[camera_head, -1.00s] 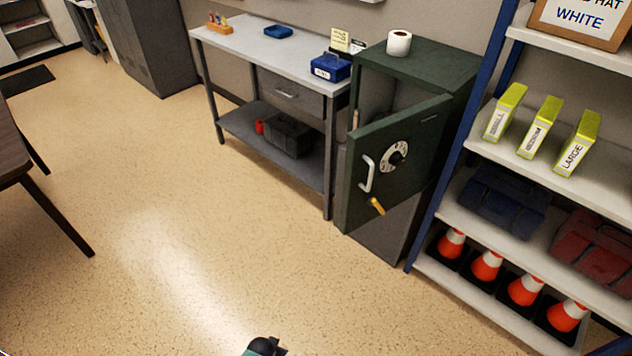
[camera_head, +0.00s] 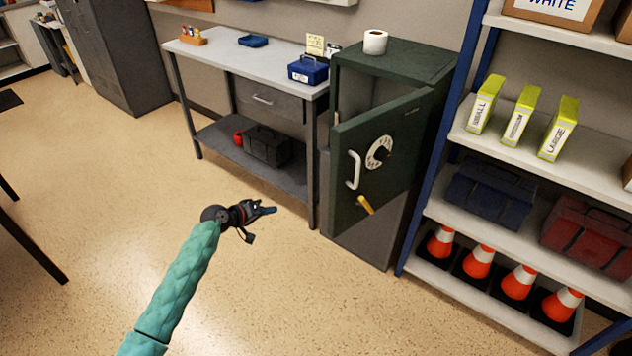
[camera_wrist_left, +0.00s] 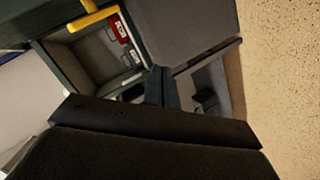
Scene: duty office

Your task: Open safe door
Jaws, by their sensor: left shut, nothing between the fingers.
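The dark green safe (camera_head: 408,58) stands on a grey base between the workbench and the shelf unit. Its door (camera_head: 400,125) is swung part way open toward me, with a dial (camera_head: 380,152), a white pull handle (camera_head: 354,170) and a yellow lever (camera_head: 365,205). My left gripper (camera_head: 268,210) is shut and empty, in front of the bench and left of the door, apart from it. In the left wrist view the yellow lever (camera_wrist_left: 92,18) shows at the top, with the open safe interior (camera_wrist_left: 95,55) and a red item (camera_wrist_left: 118,28) inside. My right gripper is not in view.
A workbench (camera_head: 215,52) with a blue box (camera_head: 307,70) stands left of the safe. A shelf unit (camera_head: 470,135) with yellow boxes, bags and traffic cones stands close on the right. A paper roll (camera_head: 375,41) sits on the safe. The floor in front is clear.

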